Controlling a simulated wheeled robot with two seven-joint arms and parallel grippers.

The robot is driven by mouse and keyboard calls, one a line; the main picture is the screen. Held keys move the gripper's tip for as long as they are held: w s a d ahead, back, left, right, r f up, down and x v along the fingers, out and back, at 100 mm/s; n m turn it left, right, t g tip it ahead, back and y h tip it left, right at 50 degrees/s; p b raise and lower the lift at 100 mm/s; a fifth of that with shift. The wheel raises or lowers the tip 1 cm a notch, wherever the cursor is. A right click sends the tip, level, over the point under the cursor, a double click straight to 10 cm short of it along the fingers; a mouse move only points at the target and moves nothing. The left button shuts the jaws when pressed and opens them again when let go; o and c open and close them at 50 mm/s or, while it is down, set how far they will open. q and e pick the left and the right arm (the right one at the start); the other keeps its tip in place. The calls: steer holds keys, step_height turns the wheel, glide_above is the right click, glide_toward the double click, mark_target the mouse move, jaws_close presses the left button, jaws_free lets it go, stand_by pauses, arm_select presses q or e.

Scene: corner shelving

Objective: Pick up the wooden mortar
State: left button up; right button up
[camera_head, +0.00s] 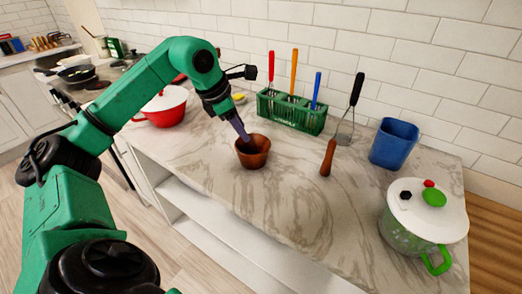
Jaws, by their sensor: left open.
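The wooden mortar (253,153) is a small brown bowl standing upright on the marble counter, left of centre. My left gripper (243,133) comes down from the upper left, with its dark fingertips at the mortar's rim on the left side. The fingers are open. From this angle I cannot tell whether they touch the rim or reach inside it. Part of the mortar's back rim is hidden behind the fingers. My right gripper is not in view.
A green utensil rack (291,112) is behind. A blue cup (394,143) and white-lidded pot (426,212) are at right; a red pot (165,108) is at left. The front counter is clear.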

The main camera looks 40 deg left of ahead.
arm_select(q)
steer(key=p, duration=0.1)
glide_toward(256, 154)
step_height(256, 154, down, 2)
steer(key=p+x, duration=0.2)
steer(key=x, duration=0.2)
steer(key=w+p+x, duration=0.1)
steer(key=x, duration=0.4)
steer(key=shift+d+r+p, duration=0.1)
steer(key=shift+r+p, duration=0.05)
steer(key=shift+p, duration=0.25)
steer(key=shift+w+f, duration=0.1)
steer(key=shift+f, duration=0.2)
jaws_close()
steer(key=shift+r, duration=0.1)
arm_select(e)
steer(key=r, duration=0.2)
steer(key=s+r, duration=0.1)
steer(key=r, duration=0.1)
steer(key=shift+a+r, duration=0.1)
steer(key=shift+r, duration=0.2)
